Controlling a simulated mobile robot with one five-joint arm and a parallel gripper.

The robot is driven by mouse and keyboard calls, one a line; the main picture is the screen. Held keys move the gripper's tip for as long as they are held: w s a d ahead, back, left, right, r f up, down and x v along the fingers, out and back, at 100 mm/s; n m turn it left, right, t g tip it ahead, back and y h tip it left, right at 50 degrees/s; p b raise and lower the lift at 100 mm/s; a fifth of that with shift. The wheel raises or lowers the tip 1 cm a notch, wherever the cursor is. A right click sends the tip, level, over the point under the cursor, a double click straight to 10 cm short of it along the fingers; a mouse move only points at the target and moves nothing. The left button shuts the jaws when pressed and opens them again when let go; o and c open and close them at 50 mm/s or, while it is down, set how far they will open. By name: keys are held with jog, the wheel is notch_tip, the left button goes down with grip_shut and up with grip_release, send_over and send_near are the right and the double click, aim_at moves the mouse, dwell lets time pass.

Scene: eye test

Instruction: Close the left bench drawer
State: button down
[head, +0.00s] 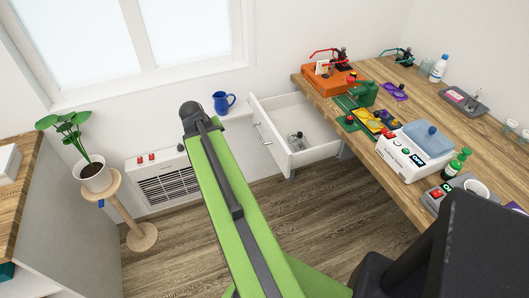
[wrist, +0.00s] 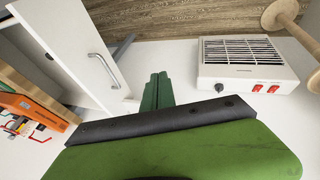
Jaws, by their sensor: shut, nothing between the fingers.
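The bench drawer (head: 311,152) is white and stands open, pulled out from under the left end of the wooden bench. Its front panel carries a metal bar handle (head: 262,134). A small grey and clear item (head: 297,141) lies inside it. In the wrist view the drawer front (wrist: 75,42) and its handle (wrist: 103,68) are at the upper left. My gripper (wrist: 158,80) shows there with green fingers shut and empty, to the right of the handle and apart from it in the picture. In the head view I cannot make out the fingers; my green arm crosses the middle.
The bench top (head: 450,96) holds an orange box (head: 325,82), a white device (head: 410,155) and several small items. A white heater (head: 165,182) stands by the wall, with a blue jug (head: 223,101) nearby. A potted plant (head: 95,175) stands left. The wooden floor (head: 180,250) has free room.

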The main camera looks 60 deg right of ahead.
jog(key=s+d+f+m+g+h+b, duration=0.1)
jog(key=s+d, duration=0.4)
jog(key=d, duration=0.2)
jog(key=s+d+f+m+h+b, duration=0.1)
jog(key=s+d+b, duration=0.1)
jog(key=s+d, duration=0.4)
jog(key=b, duration=0.8)
send_near(269, 140)
jog(key=x, duration=0.4)
jog(key=shift+a+f, duration=0.2)
jog(key=shift+f, duration=0.05)
jog(key=shift+d, duration=0.2)
jog(key=shift+p, duration=0.3)
